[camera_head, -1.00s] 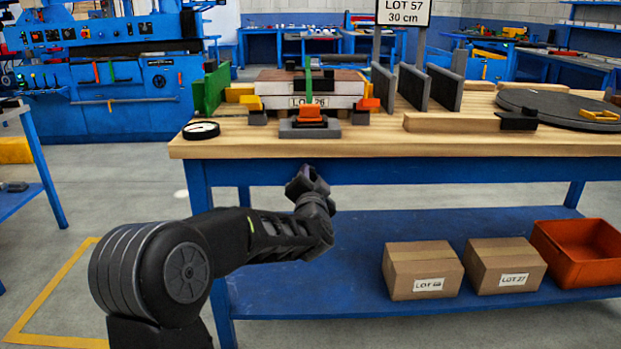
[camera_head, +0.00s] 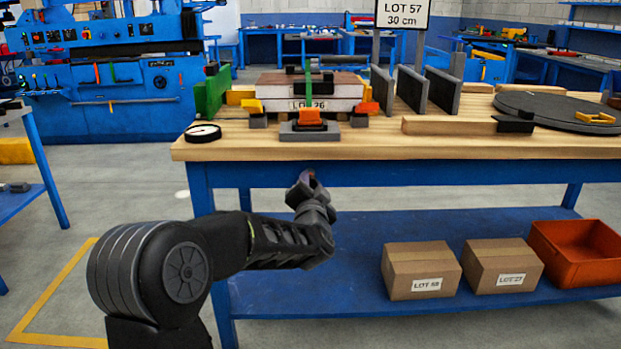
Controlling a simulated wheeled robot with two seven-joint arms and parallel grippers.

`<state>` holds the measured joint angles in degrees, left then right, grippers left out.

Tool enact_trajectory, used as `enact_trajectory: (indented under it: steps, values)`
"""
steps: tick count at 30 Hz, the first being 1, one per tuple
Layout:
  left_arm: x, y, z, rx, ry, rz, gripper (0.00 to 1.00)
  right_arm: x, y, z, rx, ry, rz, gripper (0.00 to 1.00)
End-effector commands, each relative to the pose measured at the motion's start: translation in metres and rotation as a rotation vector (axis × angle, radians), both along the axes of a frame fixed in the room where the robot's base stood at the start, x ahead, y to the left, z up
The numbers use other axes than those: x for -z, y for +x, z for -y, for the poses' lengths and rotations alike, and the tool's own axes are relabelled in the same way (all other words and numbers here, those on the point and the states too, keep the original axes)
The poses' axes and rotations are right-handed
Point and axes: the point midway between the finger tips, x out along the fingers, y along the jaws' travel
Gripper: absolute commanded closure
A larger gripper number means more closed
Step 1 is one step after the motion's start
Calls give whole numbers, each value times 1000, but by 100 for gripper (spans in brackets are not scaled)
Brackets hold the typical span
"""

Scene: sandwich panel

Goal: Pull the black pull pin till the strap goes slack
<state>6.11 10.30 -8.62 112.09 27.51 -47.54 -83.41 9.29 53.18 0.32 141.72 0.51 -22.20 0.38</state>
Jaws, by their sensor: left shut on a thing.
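The green strap (camera_head: 308,88) runs upright over the front of a layered panel stack (camera_head: 280,90). Its lower end meets an orange buckle (camera_head: 310,117) on a grey base near the table's front edge. My left gripper (camera_head: 307,176) is below the buckle in the picture, in front of the table's blue front rail, pointing up. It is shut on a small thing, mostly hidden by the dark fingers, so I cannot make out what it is. I cannot clearly pick out the black pull pin at the buckle. The strap looks straight. My right gripper is not in view.
A round black-rimmed gauge (camera_head: 203,133) lies left of the buckle. A wooden bar (camera_head: 450,125) with a black end piece, grey upright plates (camera_head: 443,90) and a dark disc (camera_head: 555,110) stand right. Cartons (camera_head: 421,270) and an orange bin (camera_head: 575,252) sit on the lower shelf.

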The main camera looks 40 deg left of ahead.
Motion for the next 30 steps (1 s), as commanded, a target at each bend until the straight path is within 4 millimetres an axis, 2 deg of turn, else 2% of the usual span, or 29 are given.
enact_trajectory:
  steps: [8, 9, 16, 25, 30]
  values:
    - [1, -1, 2, 2, 0, -1, 100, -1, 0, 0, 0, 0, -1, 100]
    - [1, -1, 2, 2, 0, -1, 68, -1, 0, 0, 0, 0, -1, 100]
    - [0, -1, 1, 1, 0, 1, 50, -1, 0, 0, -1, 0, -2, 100]
    - [-1, -2, 2, 1, 0, 1, 50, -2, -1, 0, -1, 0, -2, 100]
    - [-2, -13, 11, 2, 0, 1, 50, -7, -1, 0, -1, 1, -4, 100]
